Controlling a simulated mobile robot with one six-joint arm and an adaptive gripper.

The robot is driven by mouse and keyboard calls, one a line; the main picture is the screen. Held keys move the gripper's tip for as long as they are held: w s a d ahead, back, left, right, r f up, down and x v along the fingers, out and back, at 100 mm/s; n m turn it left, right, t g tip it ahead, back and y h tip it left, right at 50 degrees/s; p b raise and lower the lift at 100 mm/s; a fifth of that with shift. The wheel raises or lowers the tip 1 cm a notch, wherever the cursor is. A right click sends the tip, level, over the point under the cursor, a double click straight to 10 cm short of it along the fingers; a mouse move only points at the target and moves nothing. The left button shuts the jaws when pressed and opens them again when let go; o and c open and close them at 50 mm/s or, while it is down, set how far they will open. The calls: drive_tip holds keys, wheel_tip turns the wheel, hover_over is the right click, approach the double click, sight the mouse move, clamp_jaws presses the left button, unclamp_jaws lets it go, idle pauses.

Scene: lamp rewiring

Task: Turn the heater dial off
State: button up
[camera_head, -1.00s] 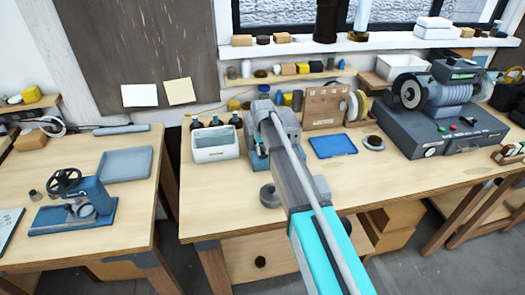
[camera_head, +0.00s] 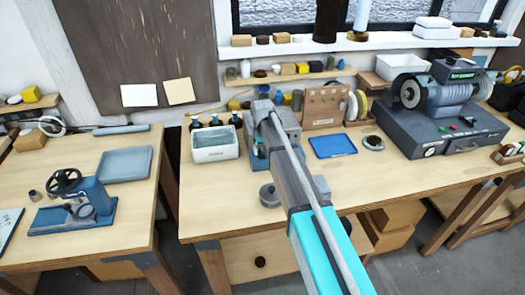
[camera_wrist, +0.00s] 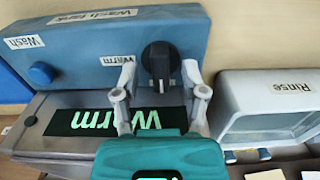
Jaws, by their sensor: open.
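The black heater dial (camera_wrist: 160,58) is on the blue top of the wash tank (camera_wrist: 90,40) in the wrist view. Its raised grip points toward the bottom of the picture. A "Warm" label (camera_wrist: 125,60) lies left of it. A dark display (camera_wrist: 110,122) below reads "Warm" in green letters, partly covered by my gripper. My gripper (camera_wrist: 160,76) is open, with one fingertip on each side of the dial and a gap visible at both sides. I cannot tell whether the fingertips reach down around it. In the head view my arm hides the dial.
A white rinse tub (camera_wrist: 265,110) stands close on the right in the wrist view; it also shows in the head view (camera_head: 215,153). A blue "Wash" button (camera_wrist: 41,73) is at the left. A blue tray (camera_head: 332,146) and a grinder (camera_head: 445,85) stand farther right.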

drive_tip(key=shift+m, duration=0.3)
drive_tip(key=m, duration=0.8)
wheel_tip(320, 180, up, 14)
drive_tip(key=p, duration=1.4)
drive_tip(key=s+d+f+n+b, duration=0.1)
drive_tip(key=s+d+f+b, duration=0.3)
drive_tip(key=s+d, duration=0.2)
drive_tip(key=s+d+f+n+b, duration=0.2)
drive_tip(key=s+d+f+b, duration=0.3)
drive_tip(key=s+d, duration=0.2)
drive_tip(key=s+d+f+n+b, duration=0.1)
drive_tip(key=s+d+f+b, duration=0.3)
drive_tip(key=s+d, duration=0.3)
drive_tip(key=shift+s+d+f+b, duration=0.1)
drive_tip(key=shift+s+f+b, duration=0.05)
drive_tip(key=shift+s, duration=0.3)
drive_tip(key=shift+s+d+f+b, duration=0.1)
drive_tip(key=shift+s+f+b, duration=0.05)
drive_tip(key=shift+s, duration=0.25)
drive_tip(key=shift+s+d+f+n+b, duration=0.35)
drive_tip(key=shift+s+d+n, duration=0.1)
drive_tip(key=shift+s, duration=0.25)
